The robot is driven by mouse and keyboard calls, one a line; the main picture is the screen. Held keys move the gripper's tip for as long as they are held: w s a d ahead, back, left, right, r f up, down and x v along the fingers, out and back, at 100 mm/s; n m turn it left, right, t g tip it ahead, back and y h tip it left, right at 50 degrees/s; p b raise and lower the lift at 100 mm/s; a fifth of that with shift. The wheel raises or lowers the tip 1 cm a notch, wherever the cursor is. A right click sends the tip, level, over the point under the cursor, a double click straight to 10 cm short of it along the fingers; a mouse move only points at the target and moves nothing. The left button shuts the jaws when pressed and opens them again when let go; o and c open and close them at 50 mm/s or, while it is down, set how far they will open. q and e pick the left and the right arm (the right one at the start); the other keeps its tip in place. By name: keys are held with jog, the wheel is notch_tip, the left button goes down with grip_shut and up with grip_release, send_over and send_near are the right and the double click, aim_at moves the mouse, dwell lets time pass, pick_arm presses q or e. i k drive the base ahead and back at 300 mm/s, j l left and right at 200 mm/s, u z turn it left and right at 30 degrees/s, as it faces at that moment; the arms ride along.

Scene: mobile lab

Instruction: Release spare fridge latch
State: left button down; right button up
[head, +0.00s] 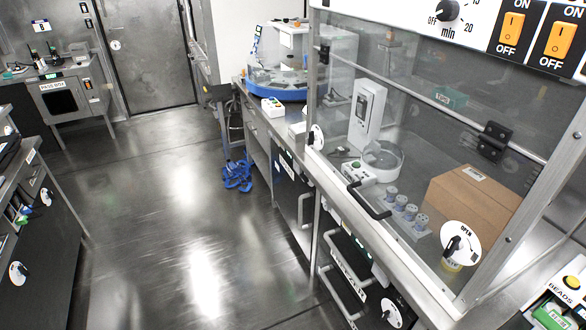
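Several round white latch dials with black levers are in view, and I cannot read which one belongs to the spare fridge. One latch dial (391,312) is low on the front under the glass hood. Two more sit on the dark cabinet at the left, a lower latch dial (18,273) and an upper latch dial (46,197). A dial marked OPEN (461,243) is on the hood's glass front. A dark door (293,190) with a vertical handle is under the middle bench; its label is too small to read. Neither gripper is in view.
The glass hood (440,110) holds a cardboard box (473,203), a white device (366,112) and several grey vials. A blue-based machine (290,80) stands farther back. Blue coiled tubing (238,172) lies on the floor beside the bench. The floor (170,220) between the benches is clear.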

aim_at(305, 178)
jog(key=i+j+z, duration=0.1)
jog(key=i+j, duration=1.45)
jog(key=i, duration=0.1)
